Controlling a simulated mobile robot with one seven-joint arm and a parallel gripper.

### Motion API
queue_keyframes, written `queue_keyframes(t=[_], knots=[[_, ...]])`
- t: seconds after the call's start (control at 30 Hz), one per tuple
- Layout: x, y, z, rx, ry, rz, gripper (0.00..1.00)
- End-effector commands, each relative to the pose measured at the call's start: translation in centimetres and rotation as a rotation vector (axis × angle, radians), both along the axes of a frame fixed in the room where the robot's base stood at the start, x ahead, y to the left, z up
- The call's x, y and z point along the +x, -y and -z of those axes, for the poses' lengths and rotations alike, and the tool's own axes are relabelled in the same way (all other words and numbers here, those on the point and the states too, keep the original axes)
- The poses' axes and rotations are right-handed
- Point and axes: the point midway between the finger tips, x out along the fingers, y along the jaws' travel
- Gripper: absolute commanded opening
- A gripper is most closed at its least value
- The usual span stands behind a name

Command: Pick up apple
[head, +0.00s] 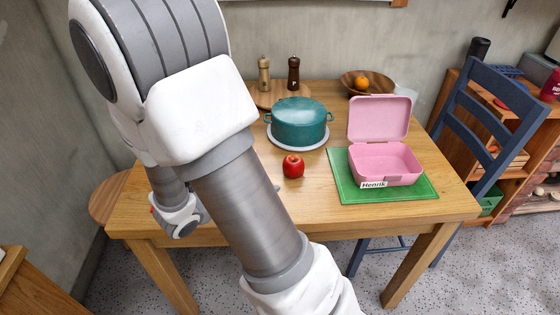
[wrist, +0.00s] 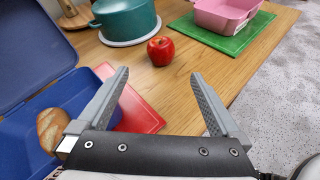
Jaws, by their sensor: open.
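The red apple (head: 293,166) stands on the wooden table, just in front of the teal pot. In the wrist view the apple (wrist: 160,50) lies ahead of my gripper, beyond the fingertips and roughly between their lines. My gripper (wrist: 158,77) is open, with nothing between its two grey fingers. In the head view my arm hides the gripper and the left part of the table.
A teal pot (head: 299,122) stands behind the apple. An open pink lunchbox (head: 385,163) sits on a green mat (head: 345,190) to the right. Below my gripper are a red board (wrist: 142,118), a blue box (wrist: 28,110) and bread (wrist: 50,128).

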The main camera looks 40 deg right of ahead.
Motion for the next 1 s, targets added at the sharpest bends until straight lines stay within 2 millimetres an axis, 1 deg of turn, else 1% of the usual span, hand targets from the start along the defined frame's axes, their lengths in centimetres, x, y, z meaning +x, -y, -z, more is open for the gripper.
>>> queue_keyframes(t=[0.13,0.4,0.5,0.6,0.77,0.87,1.0], knots=[[0.7,1.7,1.2,-0.006,-0.008,-0.006,1.00],[2.4,7.0,3.5,-0.005,-0.005,-0.002,1.00],[3.0,8.6,4.1,-0.005,-0.005,-0.003,1.00],[3.5,9.8,4.6,-0.003,-0.005,-0.005,1.00],[3.8,10.6,4.8,-0.005,-0.005,-0.006,1.00],[3.9,11.4,5.4,-0.004,-0.005,-0.004,1.00],[4.3,13.4,6.6,-0.005,-0.005,-0.004,1.00]])
